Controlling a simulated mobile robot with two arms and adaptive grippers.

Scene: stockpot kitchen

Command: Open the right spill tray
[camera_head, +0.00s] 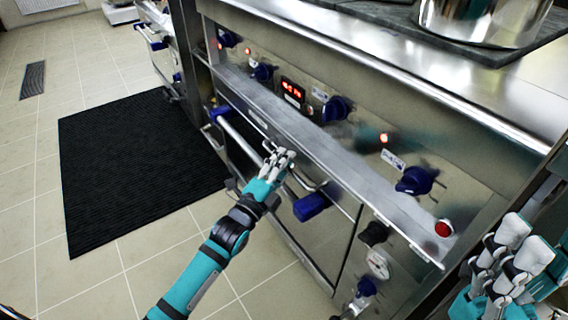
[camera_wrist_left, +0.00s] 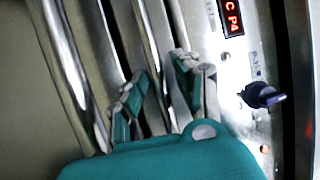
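The right spill tray (camera_head: 337,196) is a narrow steel front under the ledge of the range's control panel, with a thin wire handle (camera_head: 311,184). My left gripper (camera_head: 281,156) is at the tray fronts, just left of that handle and partly covering it. In the left wrist view its two fingers (camera_wrist_left: 161,68) stand apart with metal bars between and behind them. I cannot tell whether they touch the handle. The tray looks shut. My right gripper (camera_head: 514,246) is at the lower right, fingers apart and empty, away from the tray.
Blue knobs (camera_head: 336,109) and a red button (camera_head: 444,228) line the control panel above. An oven door bar (camera_head: 238,143) with blue ends lies below. A pot (camera_head: 484,18) stands on top. A black mat (camera_head: 140,165) lies on the open tiled floor at left.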

